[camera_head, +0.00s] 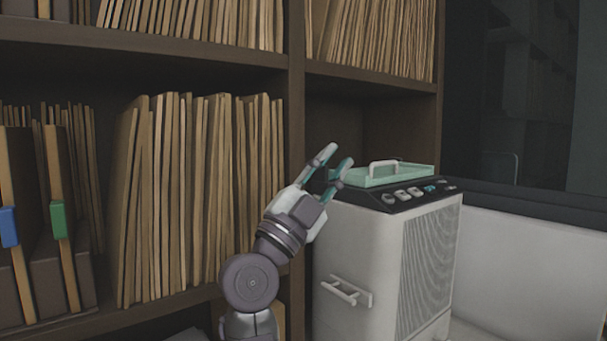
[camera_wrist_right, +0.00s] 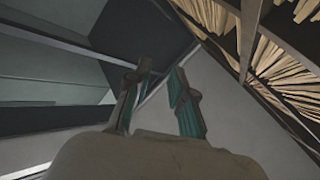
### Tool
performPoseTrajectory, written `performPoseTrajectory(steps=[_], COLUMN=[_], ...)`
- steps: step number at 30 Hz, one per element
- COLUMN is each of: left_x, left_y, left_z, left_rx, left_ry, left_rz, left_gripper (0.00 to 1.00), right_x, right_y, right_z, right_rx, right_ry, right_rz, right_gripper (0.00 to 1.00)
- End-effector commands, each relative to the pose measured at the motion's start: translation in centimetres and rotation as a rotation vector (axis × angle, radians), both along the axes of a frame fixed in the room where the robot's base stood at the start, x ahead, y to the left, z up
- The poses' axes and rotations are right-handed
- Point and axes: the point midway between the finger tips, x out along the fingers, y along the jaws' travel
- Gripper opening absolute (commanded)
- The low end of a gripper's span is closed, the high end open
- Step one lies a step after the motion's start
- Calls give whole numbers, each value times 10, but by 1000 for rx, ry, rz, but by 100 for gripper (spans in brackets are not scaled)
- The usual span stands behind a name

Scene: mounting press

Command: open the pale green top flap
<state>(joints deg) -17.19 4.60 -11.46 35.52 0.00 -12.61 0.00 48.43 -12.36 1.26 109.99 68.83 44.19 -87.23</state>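The pale green top flap (camera_head: 402,176) lies closed on top of the white mounting press (camera_head: 360,245). It has a raised rim and a pale handle (camera_head: 383,167) standing on it. My right gripper (camera_head: 340,160) is just left of the flap in the head view, its fingers pointing up and to the right. The fingers are apart with nothing between them. In the right wrist view the two fingers (camera_wrist_right: 158,95) are also apart and empty, and neither flap nor press can be made out there. My left gripper is not in view.
A black panel with several knobs (camera_head: 409,193) runs along the press's front top edge. A bar handle (camera_head: 346,292) sticks out from its side. A dark bookshelf (camera_head: 297,120) full of folders stands close behind and left. Free air lies above the flap.

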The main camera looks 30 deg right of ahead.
Motion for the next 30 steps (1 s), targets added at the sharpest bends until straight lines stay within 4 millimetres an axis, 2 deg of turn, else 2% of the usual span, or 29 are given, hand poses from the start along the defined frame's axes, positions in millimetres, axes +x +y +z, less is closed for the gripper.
performPoseTrajectory(steps=[7, 26, 30], left_x=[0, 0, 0], left_y=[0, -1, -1], left_z=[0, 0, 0], left_rx=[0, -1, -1], left_ry=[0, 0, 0], left_rz=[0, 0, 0], left_gripper=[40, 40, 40], right_x=[6, 7, 14], right_y=[19, 22, 37], right_z=[-7, -8, -19], right_rx=[-147, -170, -269], right_ry=[24, 28, 64], right_rz=[39, 47, 86], right_gripper=[23, 23, 23])
